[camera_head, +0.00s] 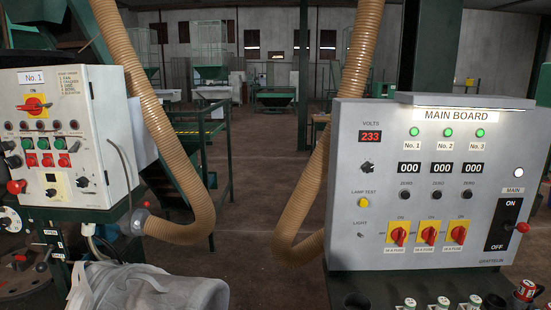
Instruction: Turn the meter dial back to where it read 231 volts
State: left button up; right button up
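The main board (344,250) is a grey panel on the right of the head view. Its red volts display (370,136) reads 233. A small black dial (367,168) sits just below the display, with pale marks around it; its exact pointer direction is too small to tell. Neither of my grippers shows in this view, and nothing touches the dial.
A No. 1 control box (103,120) stands at the left. Tan corrugated hoses (303,205) hang between the panels. A white bulk bag (150,288) lies at the lower left. The main switch (503,226) with a red-tipped lever is at the board's right. Open floor lies beyond.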

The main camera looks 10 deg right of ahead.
aim_at(368, 167)
jog(key=z, duration=1.35)
